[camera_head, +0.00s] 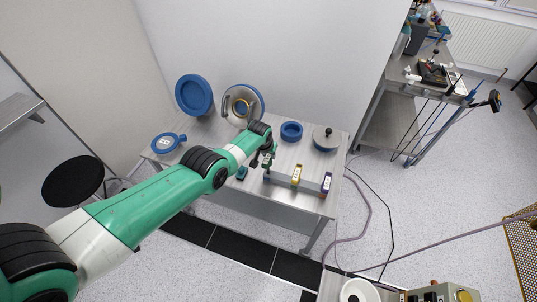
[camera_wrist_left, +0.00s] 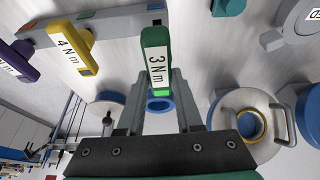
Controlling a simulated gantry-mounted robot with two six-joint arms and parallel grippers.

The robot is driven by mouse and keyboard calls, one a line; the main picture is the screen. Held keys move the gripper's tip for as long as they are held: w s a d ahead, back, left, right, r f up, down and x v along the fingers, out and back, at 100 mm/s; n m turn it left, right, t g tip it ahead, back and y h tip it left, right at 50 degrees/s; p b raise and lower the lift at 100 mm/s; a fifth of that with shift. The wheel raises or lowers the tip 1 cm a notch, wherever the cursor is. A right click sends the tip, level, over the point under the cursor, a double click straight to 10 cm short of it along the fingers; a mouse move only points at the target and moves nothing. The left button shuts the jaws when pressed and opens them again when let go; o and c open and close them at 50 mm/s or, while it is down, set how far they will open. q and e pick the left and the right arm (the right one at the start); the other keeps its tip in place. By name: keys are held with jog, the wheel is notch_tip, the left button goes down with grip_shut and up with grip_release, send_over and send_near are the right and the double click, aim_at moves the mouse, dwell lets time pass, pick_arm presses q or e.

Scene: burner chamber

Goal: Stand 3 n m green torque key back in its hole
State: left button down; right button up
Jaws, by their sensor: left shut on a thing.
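My left gripper (camera_head: 267,150) is shut on the green torque key (camera_wrist_left: 155,40), whose white label reads 3 N m. In the left wrist view the key's head shows between and beyond the fingers (camera_wrist_left: 160,90); its lower part is hidden. In the head view the key (camera_head: 266,161) is small, at the rack's left end. The grey rack bar (camera_head: 281,182) holds a yellow 4 N m key (camera_head: 296,174) and a purple key (camera_head: 326,183). In the left wrist view the key overlaps the bar's end (camera_wrist_left: 118,22); I cannot tell whether they touch. My right gripper is not in view.
A teal object (camera_head: 241,173) lies left of the rack on the table. Behind are a blue ring (camera_head: 291,131), a lidded round part (camera_head: 326,139) and a metal ring flange with handles (camera_head: 256,92). A blue disc (camera_head: 166,143) lies at the left.

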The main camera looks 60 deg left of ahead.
pick_arm(q)
jog(key=shift+f+b, duration=2.5)
jog(key=shift+f, duration=0.05)
jog(key=c, duration=0.5)
grip_release()
jog(key=shift+r, duration=0.1)
jog(key=p+v, duration=1.1)
jog(key=p, duration=0.5)
jog(key=shift+w+a, duration=0.1)
jog(key=shift+r+p, duration=0.3)
jog(key=shift+p, duration=0.45)
jog(key=shift+d, duration=0.25)
